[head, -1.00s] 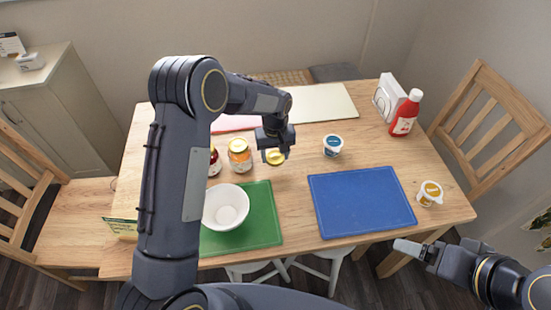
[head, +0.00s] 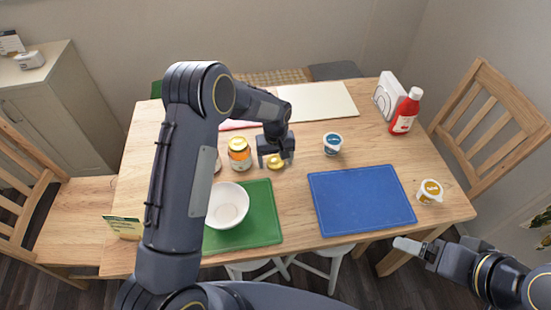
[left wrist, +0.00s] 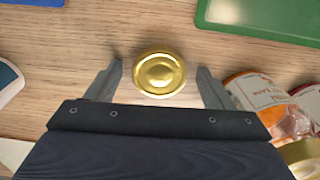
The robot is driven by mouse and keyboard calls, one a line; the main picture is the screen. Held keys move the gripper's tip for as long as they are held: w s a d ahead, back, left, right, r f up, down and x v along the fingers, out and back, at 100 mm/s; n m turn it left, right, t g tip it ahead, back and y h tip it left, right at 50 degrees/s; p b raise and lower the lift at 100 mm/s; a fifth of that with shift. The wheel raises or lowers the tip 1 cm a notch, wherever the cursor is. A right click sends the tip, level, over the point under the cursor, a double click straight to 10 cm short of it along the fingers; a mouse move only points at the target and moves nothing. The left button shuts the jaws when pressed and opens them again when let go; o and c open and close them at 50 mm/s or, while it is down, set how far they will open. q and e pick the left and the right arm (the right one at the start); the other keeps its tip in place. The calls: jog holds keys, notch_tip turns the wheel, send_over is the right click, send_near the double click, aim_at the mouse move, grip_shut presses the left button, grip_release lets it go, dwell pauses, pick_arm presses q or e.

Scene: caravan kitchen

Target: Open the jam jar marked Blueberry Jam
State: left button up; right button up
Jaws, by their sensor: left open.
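A round gold lid (left wrist: 160,73) lies below my left gripper in the left wrist view. In the head view the lid (head: 275,162) shows partly behind the fingers. I see it almost from above, so any jar body or label under it is hidden. My left gripper (left wrist: 160,66) is open, with one finger on each side of the lid and a gap at both. It also shows in the head view (head: 276,165). A jar with orange contents and a gold lid (head: 240,154) stands to its left. My right gripper (head: 408,246) is at the lower right, away from the jars.
A white bowl (head: 228,204) stands on the green board (head: 262,222). A blue board (head: 362,200), a blue-lidded tub (head: 332,144), a yellow-lidded tub (head: 430,191) and a red bottle (head: 405,112) are to the right. My left arm hides part of the table's left side.

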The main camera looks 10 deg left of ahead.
aim_at(275, 162)
pick_arm(q)
jog(key=s+a+r+h, duration=0.1)
jog(key=s+a+r, duration=0.1)
jog(key=r, duration=0.7)
jog(key=s+a+r, duration=0.2)
jog(key=s+r, duration=0.1)
jog(key=r, duration=0.7)
jog(key=s+a+r+m+t+h, duration=0.1)
jog(key=s+a+r, duration=0.15)
jog(key=s, duration=0.35)
jog(key=s+a+r+t+h, duration=0.1)
jog(key=s+r+t, duration=0.1)
jog(key=s+r, duration=0.25)
jog(key=s+d+f+m+t, duration=0.1)
jog(key=s+f+m+t, duration=0.1)
jog(key=s, duration=1.4)
jog(key=shift+s+f+t+h, duration=0.2)
jog(key=shift+s+t+h, duration=0.1)
jog(key=shift+h, duration=0.1)
